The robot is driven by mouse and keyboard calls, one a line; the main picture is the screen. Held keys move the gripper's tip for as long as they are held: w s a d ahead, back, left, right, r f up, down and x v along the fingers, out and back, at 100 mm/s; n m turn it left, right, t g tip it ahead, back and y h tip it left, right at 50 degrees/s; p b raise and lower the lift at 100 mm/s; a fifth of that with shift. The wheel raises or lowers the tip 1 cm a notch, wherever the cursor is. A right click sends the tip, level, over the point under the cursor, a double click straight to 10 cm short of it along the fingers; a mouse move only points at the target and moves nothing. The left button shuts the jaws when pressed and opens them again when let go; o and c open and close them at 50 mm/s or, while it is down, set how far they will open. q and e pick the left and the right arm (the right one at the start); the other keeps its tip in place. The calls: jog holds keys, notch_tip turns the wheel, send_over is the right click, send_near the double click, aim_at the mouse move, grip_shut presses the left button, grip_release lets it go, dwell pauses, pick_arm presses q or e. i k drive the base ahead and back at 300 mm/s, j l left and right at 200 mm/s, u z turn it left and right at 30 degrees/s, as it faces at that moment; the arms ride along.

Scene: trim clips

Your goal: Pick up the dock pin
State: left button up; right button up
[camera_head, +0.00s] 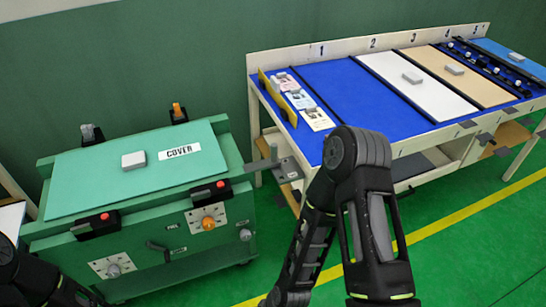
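I cannot make out for certain which part is the dock pin. A grey bracket (284,168) with a small upright post (273,153) sits in the gap between the green cart (100,205) and the long table. A dark bent handle (158,247) is on the cart's front face, below a small label too small to read. My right arm rises at the centre right, and its gripper is outside the picture. My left arm shows only at the bottom left corner, and its gripper is not visible.
A green lid (85,180) marked COVER lies on the cart, with a small white block (133,160) on it. Black clamps with red or orange parts stand around it. The long table (330,47) has numbered bays. The green floor (480,240) at right is clear.

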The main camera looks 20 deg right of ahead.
aim_at(274, 146)
jog(key=i+j, duration=0.65)
jog(key=i, duration=0.15)
jog(key=i+j+z, duration=0.1)
jog(key=z, duration=2.3)
